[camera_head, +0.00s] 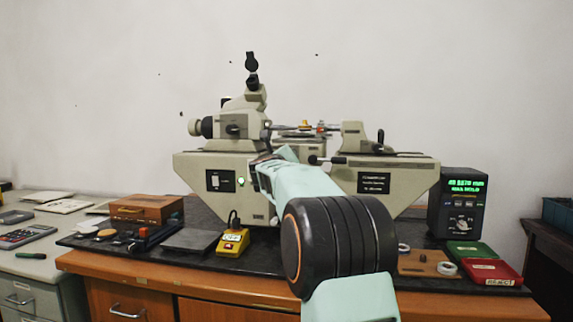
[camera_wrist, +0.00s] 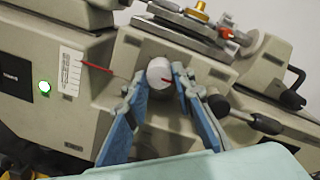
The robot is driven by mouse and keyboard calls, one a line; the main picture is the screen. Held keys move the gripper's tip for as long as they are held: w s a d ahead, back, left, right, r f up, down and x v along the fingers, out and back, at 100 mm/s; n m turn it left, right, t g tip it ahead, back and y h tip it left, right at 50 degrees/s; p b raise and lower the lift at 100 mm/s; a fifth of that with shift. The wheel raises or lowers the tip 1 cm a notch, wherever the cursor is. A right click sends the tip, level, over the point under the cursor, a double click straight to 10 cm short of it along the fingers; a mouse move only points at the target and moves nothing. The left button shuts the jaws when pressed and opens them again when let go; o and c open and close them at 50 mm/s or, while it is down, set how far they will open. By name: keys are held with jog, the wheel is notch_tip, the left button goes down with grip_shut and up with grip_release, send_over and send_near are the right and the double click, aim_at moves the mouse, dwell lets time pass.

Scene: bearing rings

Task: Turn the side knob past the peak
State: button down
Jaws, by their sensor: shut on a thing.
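A white scale (camera_wrist: 70,73) with a red pointer (camera_wrist: 97,68) is to the left of the knob. In the head view my arm hides the knob and the fingertips. The display box (camera_head: 463,200) at the right shows green digits too small to read surely.
A black ball-ended lever (camera_wrist: 240,113) sits close to the right of my gripper. A yellow switch box (camera_head: 232,243) stands in front of the machine. Green (camera_head: 470,250) and red (camera_head: 490,272) trays and a wooden board (camera_head: 424,263) with rings are at the right.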

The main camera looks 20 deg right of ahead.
jog(key=shift+m+b, duration=0.3)
jog(key=shift+m, duration=0.2)
jog(key=c, duration=1.6)
grip_release()
jog(key=shift+s+a, duration=0.1)
jog(key=v, duration=1.2)
